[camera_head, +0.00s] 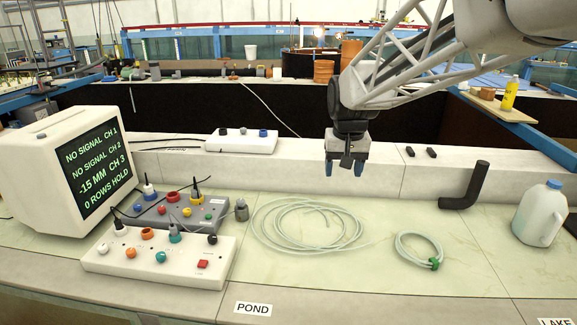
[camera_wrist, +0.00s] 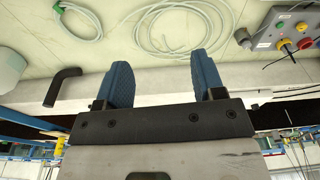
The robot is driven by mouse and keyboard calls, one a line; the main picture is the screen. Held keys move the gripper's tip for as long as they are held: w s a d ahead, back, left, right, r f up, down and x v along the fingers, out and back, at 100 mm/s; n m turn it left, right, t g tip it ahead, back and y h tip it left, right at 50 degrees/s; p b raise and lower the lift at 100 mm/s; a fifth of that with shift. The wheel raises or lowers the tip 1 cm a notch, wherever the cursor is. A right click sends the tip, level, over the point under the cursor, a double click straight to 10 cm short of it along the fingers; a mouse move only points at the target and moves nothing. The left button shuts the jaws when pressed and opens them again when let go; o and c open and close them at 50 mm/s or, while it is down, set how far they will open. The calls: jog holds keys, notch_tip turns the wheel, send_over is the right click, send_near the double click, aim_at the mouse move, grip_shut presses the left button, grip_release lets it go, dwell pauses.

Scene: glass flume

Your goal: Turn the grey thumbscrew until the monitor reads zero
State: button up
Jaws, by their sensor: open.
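The monitor (camera_head: 100,165) at the left shows green text: "NO SIGNAL CH 1", "NO SIGNAL CH 2", "-15 MM CH 3" and "0 ROWS HOLD". A grey knob (camera_head: 241,210), which looks like the thumbscrew, is at the right end of the grey control box (camera_head: 222,203). In the wrist view the knob (camera_wrist: 243,37) shows at the upper right, beside the box (camera_wrist: 280,28). My gripper (camera_head: 344,170) is open and empty, its blue fingers pointing down above the back of the bench, right of the knob and well apart from it.
A white box (camera_head: 150,271) with knobs and a red switch stands in front of the grey box. A coiled pale hose (camera_head: 300,243) and a smaller coil (camera_head: 402,252) lie on the bench. A black bent pipe (camera_head: 470,188) and a white jug (camera_head: 540,212) stand at the right.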

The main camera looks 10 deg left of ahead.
jog(key=w+a+f, duration=0.3)
jog(key=w+a, duration=0.5)
jog(key=w, duration=0.3)
jog(key=n+g, duration=0.2)
send_near(240, 200)
jog(key=shift+s+d+f, duration=0.25)
jog(key=shift+d+f, duration=0.05)
jog(key=shift+f, duration=0.05)
jog(key=shift+w+a+f, duration=0.15)
jog(key=shift+a+f, duration=0.2)
jog(key=shift+f, duration=3.9)
